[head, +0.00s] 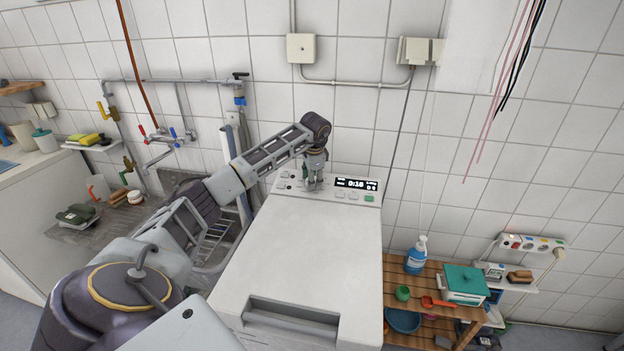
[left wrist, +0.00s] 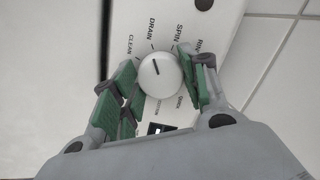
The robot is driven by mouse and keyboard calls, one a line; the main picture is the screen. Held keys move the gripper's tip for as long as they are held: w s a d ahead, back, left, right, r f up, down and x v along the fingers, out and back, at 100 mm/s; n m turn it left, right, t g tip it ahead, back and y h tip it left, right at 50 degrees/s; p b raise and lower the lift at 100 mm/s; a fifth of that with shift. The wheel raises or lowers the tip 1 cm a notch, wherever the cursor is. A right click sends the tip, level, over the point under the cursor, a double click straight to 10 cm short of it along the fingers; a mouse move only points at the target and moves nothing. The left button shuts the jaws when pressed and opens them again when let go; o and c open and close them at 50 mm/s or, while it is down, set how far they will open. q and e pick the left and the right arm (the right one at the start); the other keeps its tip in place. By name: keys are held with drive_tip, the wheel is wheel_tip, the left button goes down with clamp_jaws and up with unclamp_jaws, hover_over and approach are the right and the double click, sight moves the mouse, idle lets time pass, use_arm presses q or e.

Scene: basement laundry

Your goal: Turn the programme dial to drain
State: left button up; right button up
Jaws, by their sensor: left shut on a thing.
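The programme dial (left wrist: 160,75) is a round white knob on a white panel, seen from above in the left wrist view. Printed words fan around it, among them CLEAN, DRAIN and SPIN. Its dark pointer line points up and slightly left, towards DRAIN. My left gripper (left wrist: 163,92) is shut on the dial, with green-padded fingers on both sides. In the head view my left gripper (head: 314,184) reaches down onto the control panel of the white top-loading washer (head: 310,240) and hides the dial there. My right gripper is out of view.
A lit display (head: 356,184) and small buttons, one green (head: 369,198), sit right of the gripper. A wooden shelf (head: 430,278) with a soap bottle (head: 416,255) stands right of the washer. Taps and pipes (head: 165,135) are on the tiled wall at left.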

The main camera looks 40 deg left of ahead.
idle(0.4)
use_arm(q)
drive_tip(key=o, duration=1)
drive_tip(key=shift+o, duration=0.2)
drive_tip(key=v, duration=1.2)
